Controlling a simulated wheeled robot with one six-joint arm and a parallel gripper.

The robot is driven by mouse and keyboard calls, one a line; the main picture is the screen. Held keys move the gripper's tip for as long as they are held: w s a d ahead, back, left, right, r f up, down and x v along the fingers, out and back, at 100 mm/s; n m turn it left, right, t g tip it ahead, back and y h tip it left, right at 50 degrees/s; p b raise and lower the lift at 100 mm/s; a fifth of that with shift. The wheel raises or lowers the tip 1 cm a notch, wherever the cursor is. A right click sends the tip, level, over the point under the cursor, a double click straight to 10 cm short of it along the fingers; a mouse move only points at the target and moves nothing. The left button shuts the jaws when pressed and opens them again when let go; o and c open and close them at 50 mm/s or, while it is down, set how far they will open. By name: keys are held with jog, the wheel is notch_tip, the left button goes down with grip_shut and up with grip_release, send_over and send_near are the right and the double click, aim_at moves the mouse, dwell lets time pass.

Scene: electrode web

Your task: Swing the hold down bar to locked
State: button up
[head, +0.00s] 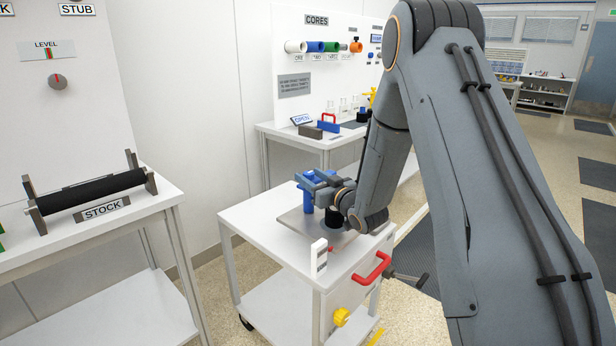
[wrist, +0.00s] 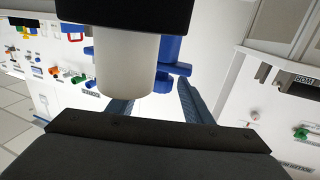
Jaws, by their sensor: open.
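I cannot identify a hold down bar for certain. A small OPEN sign (head: 302,118) stands on the back bench beside a red handle (head: 329,118) over a blue piece, and these may belong to it. My gripper (head: 314,180) is over the white cart, far nearer than that bench. Its two blue-grey fingers are apart in the wrist view (wrist: 152,98). A blue upright part (head: 307,202) stands on the cart's plate, at or just below the fingers; contact is unclear. In the wrist view a pale cylinder (wrist: 126,65) under a black block partly hides blue parts (wrist: 172,72).
The cart (head: 262,222) has a red handle (head: 372,267), a yellow knob (head: 341,316) and a white upright tag (head: 319,257). At left, a STOCK stand holds a black roll (head: 95,188). Coloured cores (head: 322,46) hang at the back. Floor shows between the benches.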

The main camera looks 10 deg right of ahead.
jog(key=shift+w+a, duration=0.35)
jog(key=shift+w, duration=0.3)
grip_shut()
